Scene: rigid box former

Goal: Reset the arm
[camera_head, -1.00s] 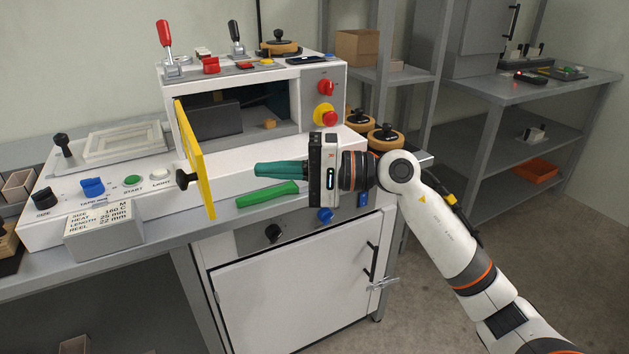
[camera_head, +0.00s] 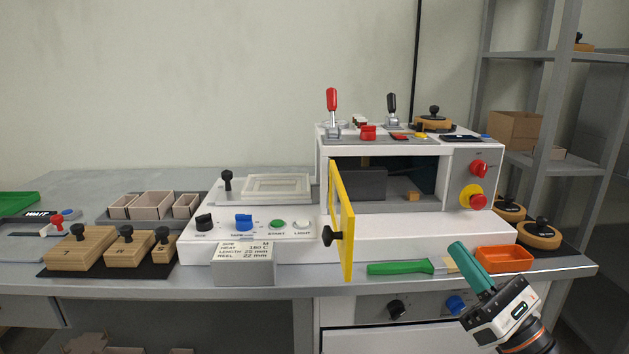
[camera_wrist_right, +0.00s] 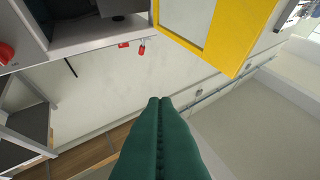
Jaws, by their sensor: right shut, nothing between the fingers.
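My right gripper (camera_head: 468,263) is at the lower right of the head view, in front of the bench's front edge, with its green fingers tilted up and to the left. The fingers are pressed together and empty; they also show in the right wrist view (camera_wrist_right: 160,110). The box-forming machine (camera_head: 400,225) stands on the bench, up and to the left of the gripper. Its yellow-framed door (camera_head: 346,225) stands open toward me. My left gripper is not in view.
A green-handled tool (camera_head: 400,268) lies at the bench front, beside an orange tray (camera_head: 503,259) just behind my right gripper. A label block (camera_head: 243,265), wooden blocks (camera_head: 82,249) and cardboard boxes (camera_head: 153,205) stand to the left. A grey shelf rack (camera_head: 555,160) stands at right.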

